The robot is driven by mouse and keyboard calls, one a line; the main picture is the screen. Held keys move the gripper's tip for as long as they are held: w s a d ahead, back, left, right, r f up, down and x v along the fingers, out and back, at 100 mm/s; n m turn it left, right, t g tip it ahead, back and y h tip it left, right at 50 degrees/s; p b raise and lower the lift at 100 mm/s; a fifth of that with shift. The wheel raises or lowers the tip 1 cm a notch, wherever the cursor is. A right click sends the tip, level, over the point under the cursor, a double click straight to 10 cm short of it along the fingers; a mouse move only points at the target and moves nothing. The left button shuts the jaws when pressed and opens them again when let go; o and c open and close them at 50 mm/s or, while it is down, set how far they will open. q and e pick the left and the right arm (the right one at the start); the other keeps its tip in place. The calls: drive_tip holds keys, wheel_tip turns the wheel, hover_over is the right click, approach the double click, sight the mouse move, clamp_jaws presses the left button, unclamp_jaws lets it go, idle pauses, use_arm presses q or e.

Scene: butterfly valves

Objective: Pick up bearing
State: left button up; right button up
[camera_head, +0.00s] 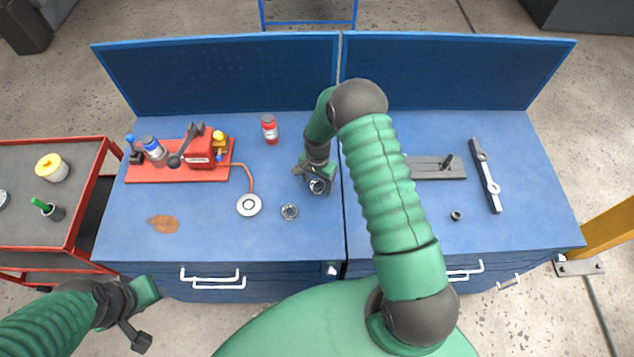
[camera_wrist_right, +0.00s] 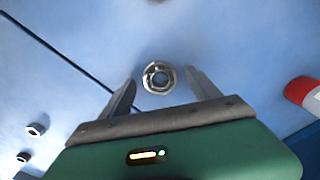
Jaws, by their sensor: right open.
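The bearing (camera_head: 289,211) is a small silver ring lying flat on the left blue bench top, left of the seam between the benches. My right gripper (camera_head: 308,179) is above the bench, up and to the right of the bearing in the head view. In the right wrist view the bearing (camera_wrist_right: 147,83) shows between the two open fingers (camera_wrist_right: 161,76), which are empty; contact cannot be made out. My left gripper (camera_head: 139,318) is low at the left, off the bench front, and its jaw opening is unclear.
A dark ring (camera_head: 456,215) and grey bar (camera_head: 485,175) lie on the right bench.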

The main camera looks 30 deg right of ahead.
drive_tip(key=shift+d+f, duration=0.25)
drive_tip(key=shift+f, duration=0.15)
drive_tip(key=shift+w+a, duration=0.1)
drive_tip(key=shift+a, duration=0.3)
drive_tip(key=c, duration=0.7)
drive_tip(key=shift+r, duration=0.1)
drive_tip(key=c, duration=0.5)
drive_tip(key=shift+d, duration=0.1)
clamp_jaws()
drive_tip(key=shift+d, duration=0.25)
